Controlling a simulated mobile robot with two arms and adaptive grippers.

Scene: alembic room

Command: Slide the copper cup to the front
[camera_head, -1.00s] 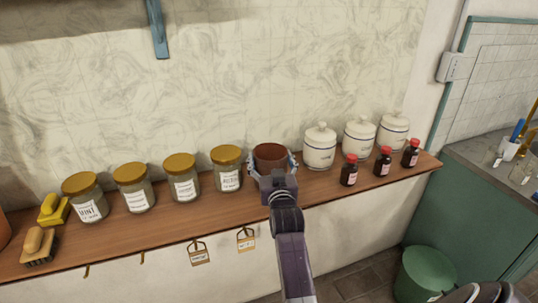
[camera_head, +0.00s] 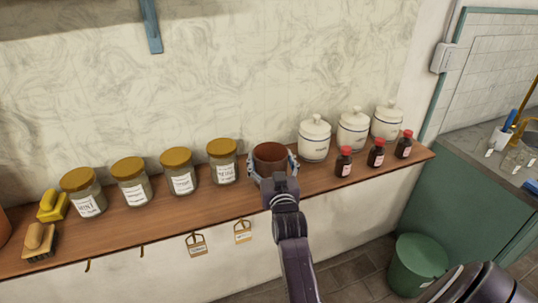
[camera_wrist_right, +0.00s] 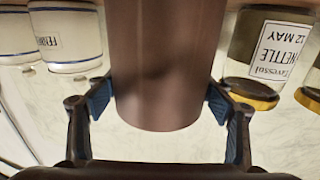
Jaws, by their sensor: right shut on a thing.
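The copper cup (camera_head: 270,155) stands on the wooden shelf (camera_head: 139,219), between the gold-lidded jars and the white canisters. My right gripper (camera_head: 272,166) reaches in from the front and is shut on the cup, one finger on each side. In the right wrist view the cup (camera_wrist_right: 165,65) fills the middle, with the blue finger pads of my right gripper (camera_wrist_right: 160,100) against its two sides. The lower front of the cup is hidden by the gripper in the head view. My left gripper is not in view.
A row of labelled jars (camera_head: 222,164) stands left of the cup. White canisters (camera_head: 314,141) and red-capped bottles (camera_head: 344,163) stand to the right. Tags (camera_head: 197,246) hang below the shelf edge. A green bin (camera_head: 417,262) is on the floor.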

